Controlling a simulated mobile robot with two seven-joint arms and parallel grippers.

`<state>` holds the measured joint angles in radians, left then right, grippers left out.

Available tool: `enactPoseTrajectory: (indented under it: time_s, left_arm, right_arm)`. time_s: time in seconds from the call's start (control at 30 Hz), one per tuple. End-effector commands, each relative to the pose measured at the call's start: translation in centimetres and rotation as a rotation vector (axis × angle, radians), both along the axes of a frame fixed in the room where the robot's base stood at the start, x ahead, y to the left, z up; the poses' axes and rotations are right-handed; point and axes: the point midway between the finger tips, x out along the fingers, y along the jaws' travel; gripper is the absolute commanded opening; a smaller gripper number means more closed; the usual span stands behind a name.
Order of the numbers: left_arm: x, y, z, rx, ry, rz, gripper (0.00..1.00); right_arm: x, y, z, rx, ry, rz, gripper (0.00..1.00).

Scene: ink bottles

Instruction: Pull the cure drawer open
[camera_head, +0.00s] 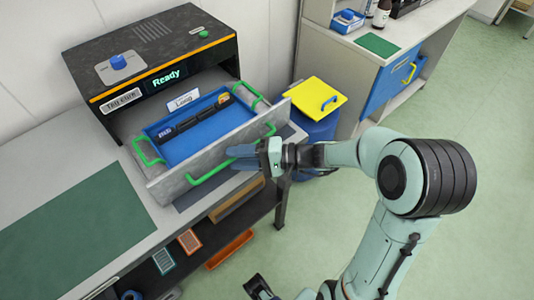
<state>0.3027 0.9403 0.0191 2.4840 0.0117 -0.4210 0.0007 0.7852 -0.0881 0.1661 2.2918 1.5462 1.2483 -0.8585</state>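The cure drawer (165,187) stands pulled out from the black-topped machine marked "Tray cure" (150,55), with "Ready" on its display. Its grey front has a long green handle (208,171). A blue tray (205,140) with a row of dark bottles or blocks lies inside, with a "Long" label behind it. My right gripper (240,157) is at the middle of the handle, its blue fingers around the bar and hiding that stretch; it looks shut on it. My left gripper (258,288) is low at the bottom edge, away from the drawer, its opening unclear.
A green mat (75,232) lies on the bench left of the drawer. A blue bin with a yellow lid (315,97) stands close to the right of the drawer. A second bench (405,30) with a blue drawer (392,85) is farther right. The floor at right is clear.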

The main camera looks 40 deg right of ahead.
Motion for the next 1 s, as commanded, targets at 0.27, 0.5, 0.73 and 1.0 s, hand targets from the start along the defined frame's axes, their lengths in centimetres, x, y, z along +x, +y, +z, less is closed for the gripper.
enactPoseTrajectory:
  time_s: [0.27, 0.5, 0.73, 1.0]
  left_arm:
    - [-0.1, 0.0, 0.2, 0.000, 0.003, -0.001, 0.43]
    - [-0.1, 0.0, 0.3, -0.001, 0.005, -0.002, 0.43]
    - [-0.2, 0.0, 0.3, -0.001, 0.006, -0.001, 0.43]
    - [-0.2, 0.0, 0.3, -0.001, 0.006, -0.001, 0.43]
  right_arm:
    - [-3.0, -3.0, 0.6, -0.002, 0.001, -0.007, 0.38]
    - [-7.0, -6.5, 1.3, -0.003, 0.000, -0.007, 0.38]
    - [-9.3, -8.5, 1.7, -0.001, 0.000, -0.004, 0.38]
    - [-9.7, -8.9, 1.9, 0.000, 0.000, -0.001, 0.38]
